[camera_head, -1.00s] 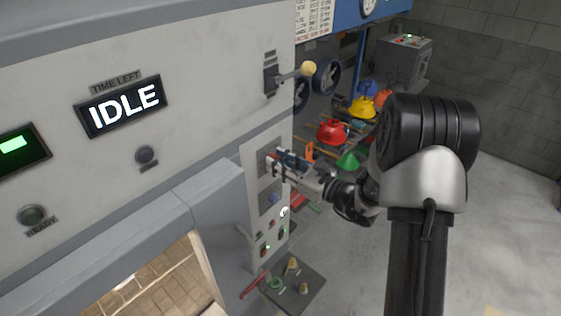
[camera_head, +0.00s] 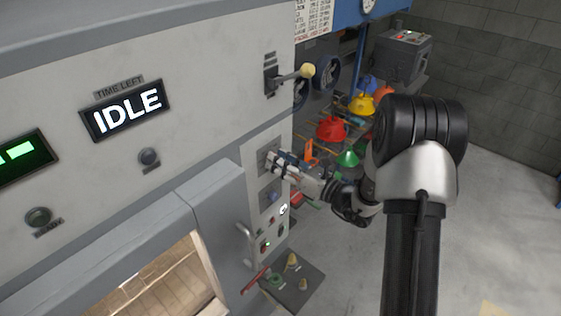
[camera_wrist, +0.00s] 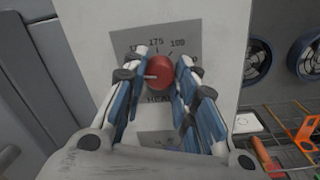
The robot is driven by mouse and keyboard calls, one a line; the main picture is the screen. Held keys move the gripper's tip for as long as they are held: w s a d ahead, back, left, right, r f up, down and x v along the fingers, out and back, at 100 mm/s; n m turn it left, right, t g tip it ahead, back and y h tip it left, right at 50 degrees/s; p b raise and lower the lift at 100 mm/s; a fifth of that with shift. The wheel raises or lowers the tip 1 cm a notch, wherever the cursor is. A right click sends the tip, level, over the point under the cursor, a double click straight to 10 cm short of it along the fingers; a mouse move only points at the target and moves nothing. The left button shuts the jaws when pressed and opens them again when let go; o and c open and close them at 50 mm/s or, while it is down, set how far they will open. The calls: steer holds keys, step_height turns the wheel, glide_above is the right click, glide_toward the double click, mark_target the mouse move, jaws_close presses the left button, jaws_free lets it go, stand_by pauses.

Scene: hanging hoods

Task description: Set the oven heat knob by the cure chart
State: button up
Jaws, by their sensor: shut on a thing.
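The red heat knob (camera_wrist: 159,72) sits on a grey dial plate (camera_wrist: 125,42) on the panel, in the wrist view. A 175 mark stands above the knob, and other numbers are partly hidden by my fingers. A pale line on the knob points left. My gripper (camera_wrist: 162,62) is shut on the knob, one blue-padded finger on each side; the HEAT label below is partly covered. In the head view my gripper (camera_head: 272,163) is at the dial plate (camera_head: 263,150) and hides the knob. A white printed chart (camera_head: 313,16) hangs at the top, its text too small to read.
The oven display (camera_head: 128,107) reads IDLE. A lever with a yellow ball (camera_head: 307,70) juts out above my gripper. The oven door handle (camera_head: 245,242) and a small shelf (camera_head: 305,290) are below. Coloured hoods (camera_head: 331,129) hang behind, to the right.

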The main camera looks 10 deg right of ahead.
steer(key=o, duration=1)
steer(key=shift+o, duration=0.2)
steer(key=v, duration=1.2)
